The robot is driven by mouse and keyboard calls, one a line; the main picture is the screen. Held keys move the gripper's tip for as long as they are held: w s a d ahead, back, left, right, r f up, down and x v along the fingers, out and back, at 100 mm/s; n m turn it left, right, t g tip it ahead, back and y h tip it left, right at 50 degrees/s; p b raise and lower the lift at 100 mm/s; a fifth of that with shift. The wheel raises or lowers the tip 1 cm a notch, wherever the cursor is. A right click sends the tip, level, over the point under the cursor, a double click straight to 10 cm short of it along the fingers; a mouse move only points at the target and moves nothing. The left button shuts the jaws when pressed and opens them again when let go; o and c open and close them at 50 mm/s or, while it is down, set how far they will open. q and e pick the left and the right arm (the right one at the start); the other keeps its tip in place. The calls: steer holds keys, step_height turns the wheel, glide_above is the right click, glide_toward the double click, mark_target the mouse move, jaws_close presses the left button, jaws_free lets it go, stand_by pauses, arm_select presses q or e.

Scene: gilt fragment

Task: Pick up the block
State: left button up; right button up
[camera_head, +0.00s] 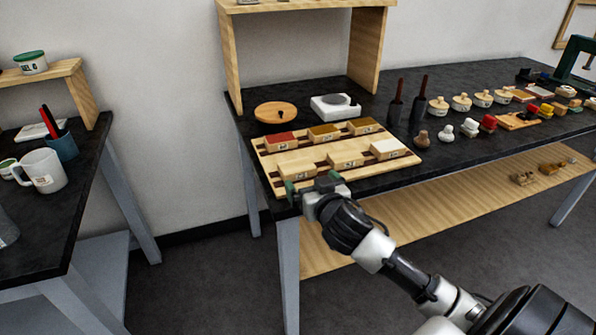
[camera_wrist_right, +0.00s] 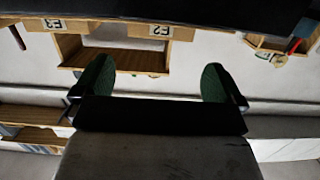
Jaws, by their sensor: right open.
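A wooden tray (camera_head: 262,160) on the black table holds several labelled blocks in two rows. The back row has a red-topped block (camera_head: 281,141), an ochre block (camera_head: 324,133) and a brownish block (camera_head: 362,126). The front row has a pale wood block (camera_head: 296,170), another wood block (camera_head: 345,159) and a white-topped block (camera_head: 389,149). Which one the task means cannot be told. My right gripper (camera_head: 312,186) is at the tray's front-left edge, close to the pale wood block. In the wrist view its green fingertips (camera_wrist_right: 156,82) are apart with nothing between them. My left gripper is out of view.
A wooden shelf (camera_head: 231,60) stands behind the tray. A round wooden disc (camera_head: 275,112) and a white device (camera_head: 335,105) lie behind it. Dark bottles (camera_head: 396,103) and several knobbed weights (camera_head: 461,102) stand to the right. A side table with a mug (camera_head: 43,171) is at left.

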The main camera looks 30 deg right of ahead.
mark_target(298, 167)
steer(key=x, duration=0.3)
steer(key=shift+w+a, duration=0.1)
steer(key=shift+w, duration=0.3)
steer(key=shift+x, duration=2.75)
steer(key=shift+s+f, duration=0.1)
steer(key=shift+f, duration=0.1)
steer(key=shift+c, duration=0.3)
steer(key=c, duration=0.6)
steer(key=shift+o, duration=0.2)
steer(key=shift+r, duration=0.1)
steer(key=shift+r, duration=0.15)
steer(key=f+v, duration=0.2)
steer(key=v, duration=1.6)
steer(key=shift+b, duration=0.45)
